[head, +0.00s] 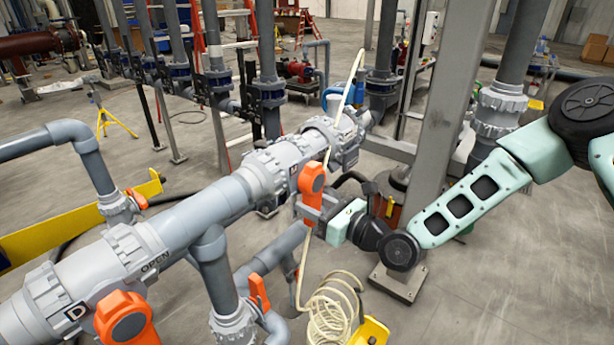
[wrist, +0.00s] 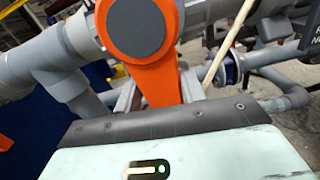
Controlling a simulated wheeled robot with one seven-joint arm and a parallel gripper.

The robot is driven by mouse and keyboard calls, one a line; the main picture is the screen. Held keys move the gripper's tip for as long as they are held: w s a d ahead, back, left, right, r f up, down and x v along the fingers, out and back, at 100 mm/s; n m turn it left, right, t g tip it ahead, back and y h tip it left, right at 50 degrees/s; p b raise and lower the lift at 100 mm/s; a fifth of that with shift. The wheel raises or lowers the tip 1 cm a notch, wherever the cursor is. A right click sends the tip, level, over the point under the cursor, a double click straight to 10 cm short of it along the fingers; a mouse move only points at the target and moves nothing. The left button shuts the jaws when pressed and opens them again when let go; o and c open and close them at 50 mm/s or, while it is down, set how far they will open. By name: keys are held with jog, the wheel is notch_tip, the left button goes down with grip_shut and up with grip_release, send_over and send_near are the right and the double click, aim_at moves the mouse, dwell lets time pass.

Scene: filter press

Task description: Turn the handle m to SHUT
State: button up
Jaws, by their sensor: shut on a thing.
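An orange valve handle (head: 312,180) with a round hub is on the grey pipe near the middle of the head view. Its lever points down from the hub. My gripper (head: 308,212) comes in from the right and is shut on this lever. In the wrist view the handle (wrist: 138,28) shows a dark grey round cap. Its lever runs down between my gripper's fingers (wrist: 163,92), and its lower end is hidden behind my gripper body. I cannot read a letter m or a SHUT mark by this handle.
A larger orange handle (head: 127,318) sits at the lower left, near an OPEN mark. A smaller orange handle (head: 259,291) is below the pipe. A cream coiled hose (head: 335,305) hangs close below my gripper. A grey steel post (head: 440,130) stands behind my arm.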

aim_at(315, 207)
jog(key=o, duration=1.1)
jog(key=shift+s+a, duration=0.25)
jog(key=shift+s, duration=0.15)
jog(key=shift+o, duration=0.2)
jog(key=shift+w+d, duration=0.1)
jog(key=shift+w, duration=0.05)
jog(key=shift+d, duration=0.1)
jog(key=shift+s+d, duration=0.2)
jog(key=shift+d, duration=0.15)
jog(key=v, duration=0.6)
